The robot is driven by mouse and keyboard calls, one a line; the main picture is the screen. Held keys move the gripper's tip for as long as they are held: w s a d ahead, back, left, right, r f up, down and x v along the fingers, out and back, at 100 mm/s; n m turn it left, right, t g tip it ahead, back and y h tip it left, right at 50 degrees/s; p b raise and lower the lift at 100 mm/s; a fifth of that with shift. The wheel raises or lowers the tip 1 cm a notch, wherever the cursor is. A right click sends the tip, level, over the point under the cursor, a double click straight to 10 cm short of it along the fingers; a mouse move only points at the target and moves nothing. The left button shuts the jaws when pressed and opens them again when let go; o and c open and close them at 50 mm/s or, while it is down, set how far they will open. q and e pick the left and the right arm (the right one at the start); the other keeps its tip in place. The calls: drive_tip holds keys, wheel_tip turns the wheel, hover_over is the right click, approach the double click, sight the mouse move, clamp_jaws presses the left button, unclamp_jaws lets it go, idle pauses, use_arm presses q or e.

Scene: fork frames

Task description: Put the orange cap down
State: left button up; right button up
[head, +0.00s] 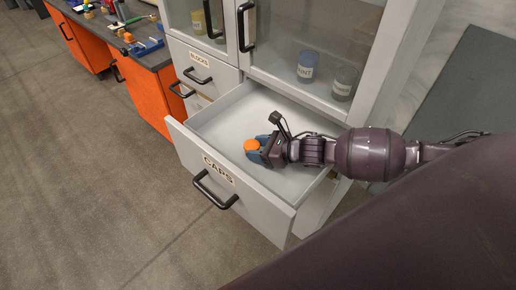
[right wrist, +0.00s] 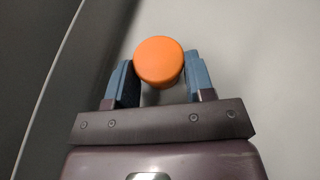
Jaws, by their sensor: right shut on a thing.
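The orange cap (head: 251,145) is between the blue fingers of my right gripper (head: 258,151), which is shut on it. The right wrist view shows the round orange cap (right wrist: 158,61) at the tips of the right gripper (right wrist: 160,80), one finger on each side. The gripper is over the inside of the open drawer labelled CAPS (head: 180,137). I cannot tell whether the cap touches the drawer floor. My left gripper is not in view.
The drawer is empty around the gripper. A grey cabinet (head: 236,62) with glass doors stands behind it, holding several jars, among them a blue one (head: 307,66). An orange workbench (head: 145,98) with tools is at the upper left. The floor on the left is clear.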

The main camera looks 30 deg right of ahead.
drive_tip(key=shift+f, duration=0.1)
drive_tip(key=shift+f, duration=0.15)
drive_tip(key=o, duration=0.9)
drive_tip(key=shift+r, duration=0.2)
drive_tip(key=shift+s+d+r, duration=0.1)
drive_tip(key=shift+s+d, duration=0.1)
drive_tip(key=shift+v, duration=3.5)
